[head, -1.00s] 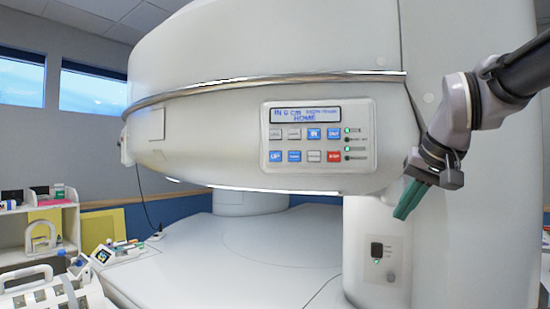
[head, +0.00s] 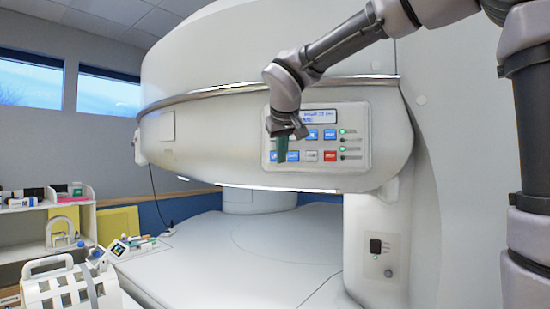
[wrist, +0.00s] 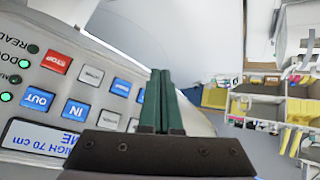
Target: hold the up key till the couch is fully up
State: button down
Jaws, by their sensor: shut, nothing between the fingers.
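The control panel (head: 352,110) is on the white magnet housing, with keys, green lights and a small display. The blue up key (head: 270,156) is at the left of its bottom row, partly hidden by my fingers. My gripper (head: 281,160) is shut and empty, its green fingers pointing down in front of that key. In the wrist view the panel is upside down, and the display (wrist: 40,140) reads "HIGH 70 cm". The fingers (wrist: 161,72) stand beside a blue key (wrist: 140,97) at the row's end. I cannot tell whether they touch it.
A wide flat white surface (head: 230,250) lies under the magnet; I cannot tell whether it is the couch. A second small panel (head: 380,257) is on the pillar. A shelf (head: 20,215) and a white ribbed container (head: 60,285) stand at the left.

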aim_at(273, 152)
jog(key=shift+n+y, duration=0.3)
jog(key=shift+n, duration=0.2)
jog(key=a, duration=0.4)
jog(key=shift+w+a+r, duration=0.2)
jog(key=shift+w+r, duration=0.1)
jog(key=shift+r, duration=0.1)
jog(key=shift+w, duration=0.1)
jog(key=shift+w+d, duration=0.3)
jog(key=shift+w, duration=1.1)
jog(key=shift+w+d, duration=0.3)
jog(key=shift+w, duration=1.15)
jog(key=shift+w+d, duration=0.3)
jog(key=shift+w, duration=1.1)
jog(key=shift+w+d, duration=0.1)
jog(key=shift+w, duration=0.3)
